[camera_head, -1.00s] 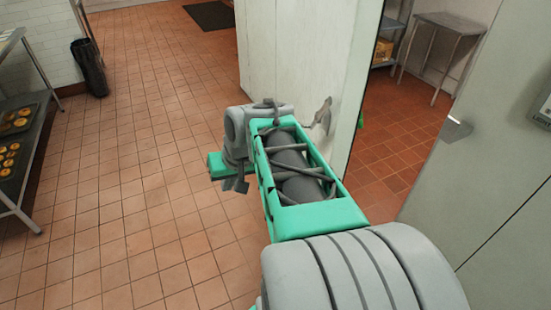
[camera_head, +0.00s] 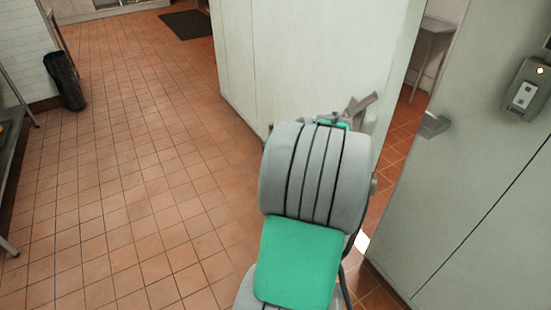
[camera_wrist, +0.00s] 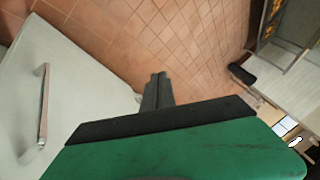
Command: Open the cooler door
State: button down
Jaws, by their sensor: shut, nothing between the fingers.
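The cooler door (camera_head: 300,60) is a pale grey-white panel standing ajar in the head view, with a gap along its right edge. A grey metal handle (camera_head: 361,104) sticks out near that edge. In the wrist view the door (camera_wrist: 85,75) fills the left side, with its bar handle (camera_wrist: 43,105) at far left. My gripper (camera_wrist: 158,77) is shut and empty in the wrist view. It points over the floor past the door's edge, to the right of the handle and apart from it. In the head view my arm hides the fingers.
A pale wall panel (camera_head: 470,170) with a latch plate (camera_head: 434,124) and a switch box (camera_head: 527,88) stands close on the right. A metal table (camera_head: 437,30) shows through the gap. A black bin (camera_head: 65,82) stands far left. The tiled floor (camera_head: 130,190) at left is clear.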

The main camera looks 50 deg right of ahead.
jog(key=shift+w+a+p, duration=0.2)
jog(key=shift+w+a, duration=0.4)
jog(key=shift+w, duration=0.25)
jog(key=shift+w+a+p, duration=0.15)
jog(key=shift+w+a, duration=0.45)
jog(key=shift+w, duration=0.2)
dwell(0.4)
